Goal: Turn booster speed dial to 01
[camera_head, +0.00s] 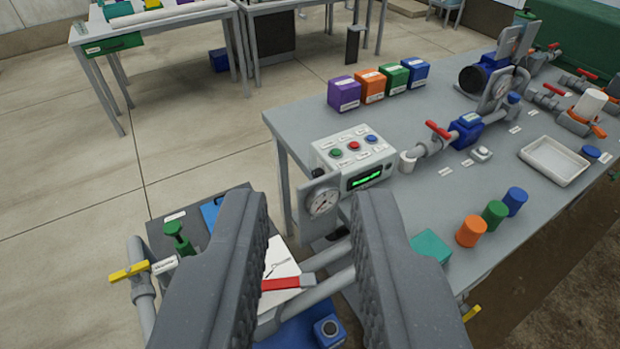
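My gripper (312,205) is open and empty, its two dark grey fingers reaching up from the bottom of the view. No dial can be identified for certain by its label, as the labels are too small to read. A small blue box (324,341) with a round dark face (330,327) sits low between the fingers, nearer to me than the fingertips. A white control box (322,147) with a green-lit display (366,179) and coloured buttons stands on the grey bench beyond the fingertips.
A yellow handle (129,271) and green valve (178,238) are at left. Coloured cubes (370,87) and cylinders (494,214) stand on the bench (430,120).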

